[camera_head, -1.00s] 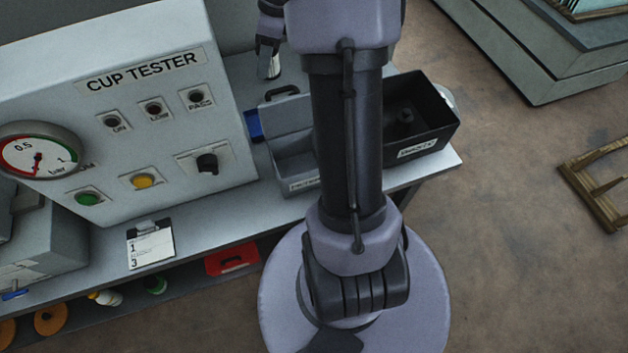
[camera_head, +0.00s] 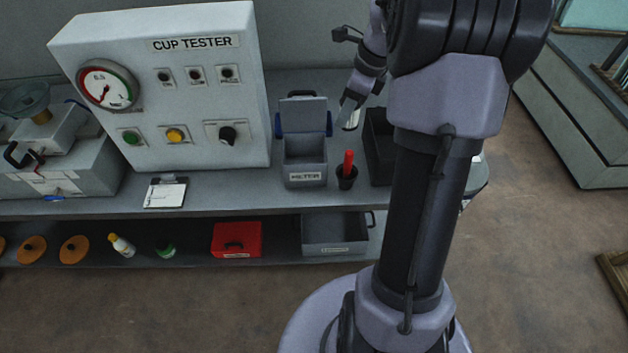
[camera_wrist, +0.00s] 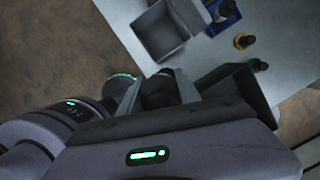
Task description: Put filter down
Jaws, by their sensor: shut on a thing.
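My gripper (camera_head: 345,108) is shut on a small pale cylinder (camera_head: 353,120), which looks like the filter. It holds it above the bench, between the open grey METER box (camera_head: 305,174) and the black bin (camera_head: 379,150). In the wrist view, a dark round part (camera_wrist: 158,88) shows between the fingers, and the gripper body hides the rest. The grey box (camera_wrist: 155,35) lies beyond the fingers there, and the black bin (camera_wrist: 262,98) lies to their right.
A black cup with a red handle (camera_head: 347,175) stands right of the METER box. The CUP TESTER panel (camera_head: 200,110) stands to the left, with a clipboard (camera_head: 166,192) before it. The lower shelf holds a red box (camera_head: 237,240) and a grey bin (camera_head: 335,238).

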